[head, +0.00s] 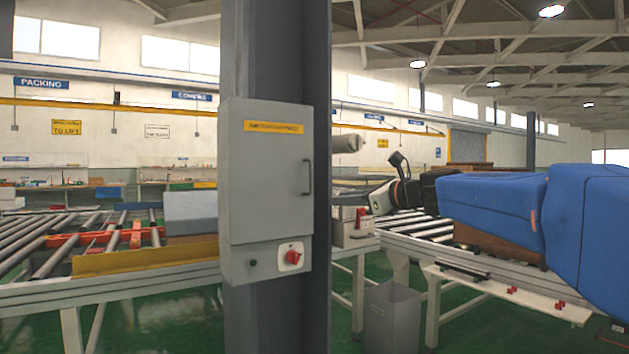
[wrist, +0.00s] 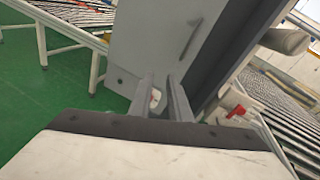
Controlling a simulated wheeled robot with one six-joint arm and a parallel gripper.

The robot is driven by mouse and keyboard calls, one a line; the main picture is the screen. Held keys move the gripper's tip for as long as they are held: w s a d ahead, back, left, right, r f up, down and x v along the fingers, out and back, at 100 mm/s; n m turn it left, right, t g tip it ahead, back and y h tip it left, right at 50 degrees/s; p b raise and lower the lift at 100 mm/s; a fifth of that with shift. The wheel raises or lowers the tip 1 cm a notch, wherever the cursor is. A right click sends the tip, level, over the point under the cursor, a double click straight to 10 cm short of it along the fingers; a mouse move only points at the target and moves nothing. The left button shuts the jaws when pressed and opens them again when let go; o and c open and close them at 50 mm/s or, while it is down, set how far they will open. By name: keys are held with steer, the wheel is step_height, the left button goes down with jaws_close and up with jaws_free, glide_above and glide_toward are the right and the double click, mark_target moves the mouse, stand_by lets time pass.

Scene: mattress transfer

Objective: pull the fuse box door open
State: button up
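The grey fuse box (head: 266,190) is mounted on a dark column. Its door (head: 265,165) looks shut, with a yellow label near the top and a dark vertical bar handle (head: 307,177) near its right edge. The handle (wrist: 190,38) also shows in the wrist view, beyond and right of my fingertips. My gripper (wrist: 160,82) is open and empty, its two fingers apart and not touching the handle. In the head view my arm reaches in from the right, with the gripper right of the box. A red knob (head: 292,257) sits below the door; in the wrist view it is partly hidden by the fingers.
The column (head: 277,330) stands behind the box. Roller conveyors (head: 110,285) lie left and right of it. A grey bin (head: 392,318) stands on the green floor at right. A pale cylinder (head: 347,143) shows right of the column. The space before the door looks clear.

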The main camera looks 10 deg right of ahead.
mark_target(311, 190)
steer(key=w+d+r+m+t, duration=0.2)
steer(key=w+d+r+m, duration=0.1)
steer(key=w+r, duration=0.15)
steer(key=x, duration=1.6)
steer(key=shift+w+a, duration=0.1)
steer(key=shift+a, duration=0.1)
steer(key=shift+c, duration=0.3)
jaws_close()
